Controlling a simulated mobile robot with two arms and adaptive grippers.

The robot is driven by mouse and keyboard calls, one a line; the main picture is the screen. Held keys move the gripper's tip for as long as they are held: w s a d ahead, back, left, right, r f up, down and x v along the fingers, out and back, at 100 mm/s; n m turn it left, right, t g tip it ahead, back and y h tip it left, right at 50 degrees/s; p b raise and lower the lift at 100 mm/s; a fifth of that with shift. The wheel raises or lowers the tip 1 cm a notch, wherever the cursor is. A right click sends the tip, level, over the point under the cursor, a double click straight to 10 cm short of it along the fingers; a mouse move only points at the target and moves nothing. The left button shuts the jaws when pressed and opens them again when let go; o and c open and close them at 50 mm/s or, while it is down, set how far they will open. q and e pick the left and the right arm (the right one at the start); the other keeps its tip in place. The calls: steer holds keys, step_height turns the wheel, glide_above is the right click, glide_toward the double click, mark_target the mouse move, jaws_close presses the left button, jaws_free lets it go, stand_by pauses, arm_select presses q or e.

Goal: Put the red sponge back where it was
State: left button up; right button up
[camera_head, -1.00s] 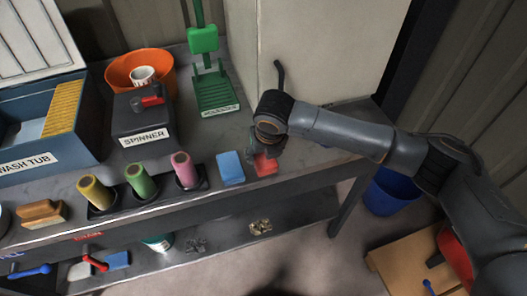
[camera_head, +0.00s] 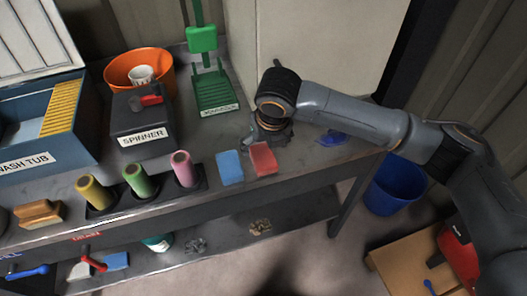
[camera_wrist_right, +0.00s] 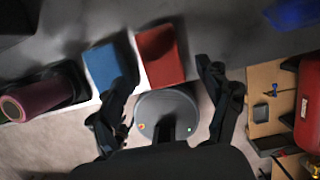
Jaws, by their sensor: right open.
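The red sponge (camera_head: 263,158) lies on the bench top near its front edge, just right of the blue sponge (camera_head: 230,167). A narrow gap, if any, separates them. In the right wrist view the red sponge (camera_wrist_right: 160,55) and the blue sponge (camera_wrist_right: 107,65) lie side by side, slightly askew to each other. My right gripper (camera_head: 268,134) is just behind the red sponge, its fingers partly hidden by the wrist. In the wrist view its two fingers (camera_wrist_right: 167,80) are spread apart with nothing held between them. My left gripper is not in view.
Yellow, green and pink rollers (camera_head: 184,170) stand left of the sponges. The spinner (camera_head: 142,118), wash tub (camera_head: 20,163) and green pedal stand (camera_head: 214,92) are behind. A blue object (camera_head: 332,138) lies right on the bench. A blue bucket (camera_head: 392,187) is on the floor.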

mark_target(268, 166)
steer(key=v, duration=0.6)
steer(key=shift+r, duration=0.25)
